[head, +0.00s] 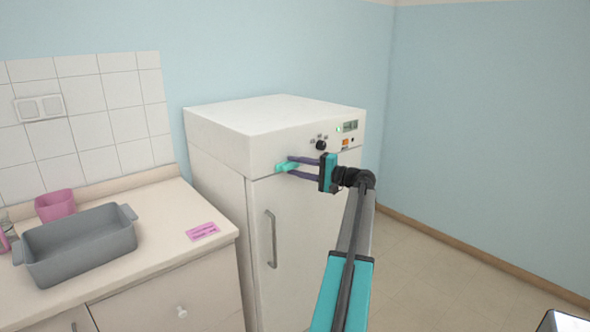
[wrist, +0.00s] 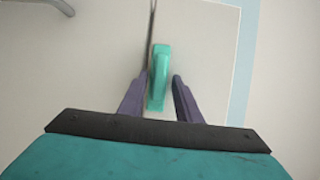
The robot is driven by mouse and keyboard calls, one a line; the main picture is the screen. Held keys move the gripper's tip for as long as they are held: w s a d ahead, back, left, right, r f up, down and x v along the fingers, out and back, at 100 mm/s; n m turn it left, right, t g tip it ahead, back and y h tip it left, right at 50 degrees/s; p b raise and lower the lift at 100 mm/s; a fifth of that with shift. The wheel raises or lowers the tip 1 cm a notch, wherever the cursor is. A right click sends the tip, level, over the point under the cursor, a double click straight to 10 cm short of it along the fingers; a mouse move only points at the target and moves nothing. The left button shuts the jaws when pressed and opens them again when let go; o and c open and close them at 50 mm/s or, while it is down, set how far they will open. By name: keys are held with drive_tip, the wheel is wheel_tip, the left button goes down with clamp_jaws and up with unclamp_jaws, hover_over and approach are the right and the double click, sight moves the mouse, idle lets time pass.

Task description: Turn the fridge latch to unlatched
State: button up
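The white fridge (head: 218,122) stands against the blue wall in the head view. Its teal latch (head: 281,168) sits at the door's upper left, by the seam under the top panel. In the wrist view the latch (wrist: 158,82) is a long teal bar running up the picture, beside the dark seam. My gripper (head: 291,166) is at the latch with its two purple fingers open. In the wrist view the fingers of my gripper (wrist: 160,80) stand on either side of the latch's lower part. A gap shows on the right; I cannot tell whether the left finger touches.
The fridge door handle (head: 270,238) is below the latch. A dark knob (head: 321,145) and a small display are on the top panel. The counter (head: 165,212) at left holds a grey tub (head: 80,250), a pink cup (head: 56,205) and a pink label (head: 202,231).

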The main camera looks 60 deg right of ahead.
drive_tip(key=shift+s+f, duration=0.1)
drive_tip(key=shift+s+d, duration=0.1)
drive_tip(key=shift+s, duration=0.4)
drive_tip(key=s+b, duration=0.2)
drive_tip(key=s, duration=1)
drive_tip(key=shift+s+d, duration=0.35)
drive_tip(key=shift+d, duration=0.1)
